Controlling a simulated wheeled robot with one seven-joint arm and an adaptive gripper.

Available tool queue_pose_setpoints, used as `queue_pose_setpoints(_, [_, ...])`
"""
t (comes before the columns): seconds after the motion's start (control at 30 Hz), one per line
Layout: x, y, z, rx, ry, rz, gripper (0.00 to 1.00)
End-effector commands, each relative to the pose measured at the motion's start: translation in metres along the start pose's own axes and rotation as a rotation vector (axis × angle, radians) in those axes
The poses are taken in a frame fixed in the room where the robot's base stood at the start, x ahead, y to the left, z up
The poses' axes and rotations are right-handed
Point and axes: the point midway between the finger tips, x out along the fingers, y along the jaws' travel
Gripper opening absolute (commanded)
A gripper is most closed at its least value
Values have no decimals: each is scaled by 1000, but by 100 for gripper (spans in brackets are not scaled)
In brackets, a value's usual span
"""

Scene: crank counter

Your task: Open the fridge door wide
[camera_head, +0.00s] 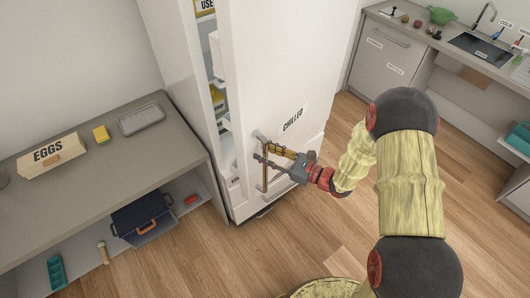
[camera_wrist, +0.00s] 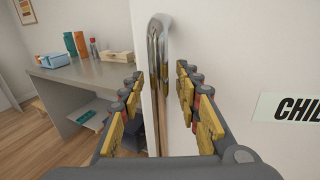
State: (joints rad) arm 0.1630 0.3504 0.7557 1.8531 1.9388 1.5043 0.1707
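The white fridge door (camera_head: 285,60), labelled CHILLED, stands ajar. Shelves and items inside show through the gap at its left. Its upright metal bar handle (camera_head: 265,178) is near the door's left edge. My gripper (camera_head: 268,154) is at the handle, its fingers spread. In the wrist view the handle (camera_wrist: 157,45) stands between the two fingers of my gripper (camera_wrist: 160,95), with a gap showing on each side. The lower part of the handle runs down between the fingers, and contact deeper in the grip cannot be made out.
A grey counter (camera_head: 105,185) stands left of the fridge, bearing an EGGS box (camera_head: 52,156), a yellow sponge (camera_head: 102,134) and a grey tray (camera_head: 141,118). A blue bin (camera_head: 143,217) sits below. Wooden floor (camera_head: 310,235) is clear before the fridge. A sink counter (camera_head: 455,60) is at right.

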Motion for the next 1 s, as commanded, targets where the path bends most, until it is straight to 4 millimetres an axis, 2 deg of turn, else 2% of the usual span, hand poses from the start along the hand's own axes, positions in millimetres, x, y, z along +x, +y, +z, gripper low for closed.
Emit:
queue_pose_setpoints(0.27, [1,0,0,0,0,0,33])
queue_pose_setpoints(0.83, [1,0,0,0,0,0,0])
queue_pose_setpoints(1.0, [1,0,0,-1,0,0,0])
